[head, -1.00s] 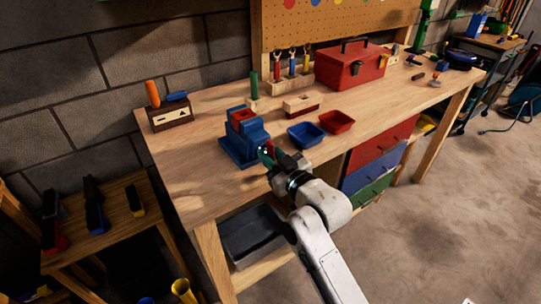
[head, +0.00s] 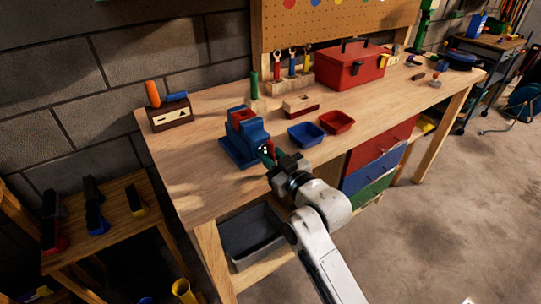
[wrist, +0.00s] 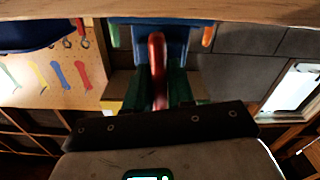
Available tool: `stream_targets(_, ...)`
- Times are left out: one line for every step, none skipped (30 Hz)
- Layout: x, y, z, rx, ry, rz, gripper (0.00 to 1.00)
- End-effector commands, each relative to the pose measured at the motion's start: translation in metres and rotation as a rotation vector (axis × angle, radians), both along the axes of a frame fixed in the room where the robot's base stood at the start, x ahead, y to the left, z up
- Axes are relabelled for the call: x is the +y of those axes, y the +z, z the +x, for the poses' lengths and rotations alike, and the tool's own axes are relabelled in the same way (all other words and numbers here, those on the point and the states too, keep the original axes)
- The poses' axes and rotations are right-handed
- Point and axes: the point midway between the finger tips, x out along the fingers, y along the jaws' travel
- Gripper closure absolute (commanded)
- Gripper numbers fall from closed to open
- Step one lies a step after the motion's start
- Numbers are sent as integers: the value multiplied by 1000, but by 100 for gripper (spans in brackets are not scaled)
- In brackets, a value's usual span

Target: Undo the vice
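The blue vice (head: 246,140) stands near the left front of the workbench, with a red block (head: 241,117) at its top between the jaws. My gripper (head: 268,154) is at the front of the vice, on its handle side. In the wrist view, the red vice handle (wrist: 157,62) runs between the two dark green fingers of my gripper (wrist: 158,92), which lie close on both sides of it. The blue vice body (wrist: 180,45) is just beyond the fingertips. The handle is mostly hidden by my gripper in the head view.
On the workbench (head: 200,186), a blue tray (head: 306,134) and a red tray (head: 337,122) lie right of the vice. A wooden block (head: 300,106), a green cylinder (head: 254,84) and a red toolbox (head: 350,66) stand behind. Bare bench top lies left of the vice.

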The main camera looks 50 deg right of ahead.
Motion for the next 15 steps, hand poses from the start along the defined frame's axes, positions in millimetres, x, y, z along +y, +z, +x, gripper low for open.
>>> stream_targets(0,2,1,-4,1,0,75)
stream_targets(0,2,1,-4,1,0,72)
stream_targets(0,2,1,-4,1,-1,68)
stream_targets(0,1,1,-4,1,-1,66)
stream_targets(0,1,1,-3,1,-1,63)
stream_targets(0,1,1,-3,1,-1,60)
stream_targets(0,1,1,-3,1,-1,60)
stream_targets(0,1,1,-2,0,-1,60)
stream_targets(0,1,0,-2,0,-1,60)
stream_targets(0,1,0,-2,0,-1,60)
stream_targets(0,1,0,-2,0,-1,60)
stream_targets(0,1,0,-2,0,-1,60)
stream_targets(0,1,0,-1,0,0,60)
stream_targets(0,0,-1,-1,0,0,60)
stream_targets(1,0,-2,-1,0,0,60)
